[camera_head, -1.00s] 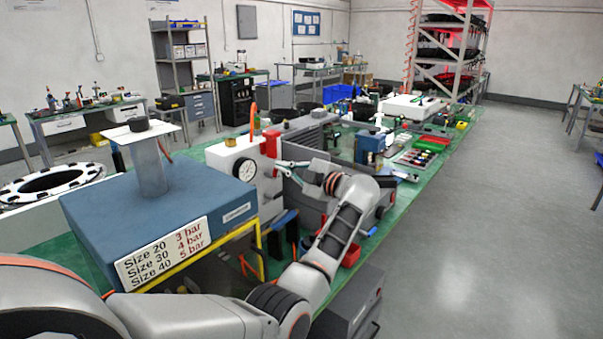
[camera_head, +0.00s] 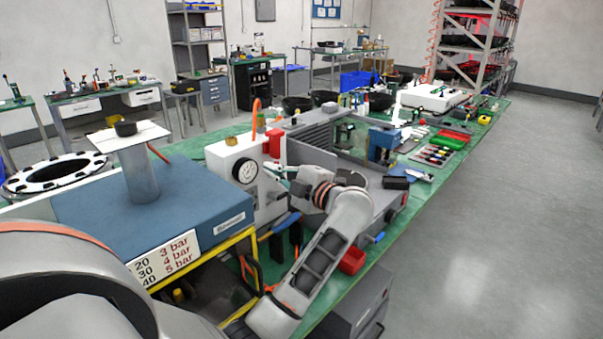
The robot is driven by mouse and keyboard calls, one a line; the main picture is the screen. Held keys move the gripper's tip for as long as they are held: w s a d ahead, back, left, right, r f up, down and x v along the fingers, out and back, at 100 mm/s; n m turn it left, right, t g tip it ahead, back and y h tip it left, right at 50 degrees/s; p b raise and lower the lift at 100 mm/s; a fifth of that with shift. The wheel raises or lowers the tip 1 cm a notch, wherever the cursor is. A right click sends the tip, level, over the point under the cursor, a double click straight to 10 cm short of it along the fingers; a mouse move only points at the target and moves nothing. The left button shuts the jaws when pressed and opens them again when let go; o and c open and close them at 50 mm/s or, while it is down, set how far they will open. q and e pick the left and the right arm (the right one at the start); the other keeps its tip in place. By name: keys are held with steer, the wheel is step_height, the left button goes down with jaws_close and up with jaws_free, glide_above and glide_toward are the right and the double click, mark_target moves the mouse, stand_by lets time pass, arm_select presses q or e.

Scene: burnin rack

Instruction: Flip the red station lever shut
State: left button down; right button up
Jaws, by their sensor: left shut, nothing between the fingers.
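A red block-like part (camera_head: 274,142), which looks like the red lever, stands upright at the right side of the white station housing (camera_head: 226,152) with the round dial gauge (camera_head: 245,170). My left gripper (camera_head: 277,169) is shut and empty, low beside the housing, just below and close to the red part. Whether it touches the red part or the housing I cannot tell. My left wrist hides part of the station behind it. My right gripper is out of view.
A blue box (camera_head: 190,195) with a pressure sign (camera_head: 168,260) stands at left on a yellow frame. A grey ribbed machine (camera_head: 315,140) is behind my gripper. A red bin (camera_head: 352,261) sits at the green bench's front edge. The floor at right is clear.

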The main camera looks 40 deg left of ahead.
arm_select(q)
steer(key=s+d+p, duration=0.1)
steer(key=d, duration=0.9)
steer(key=shift+s+d, duration=0.2)
steer(key=shift+d, duration=0.05)
steer(key=shift+r, duration=0.1)
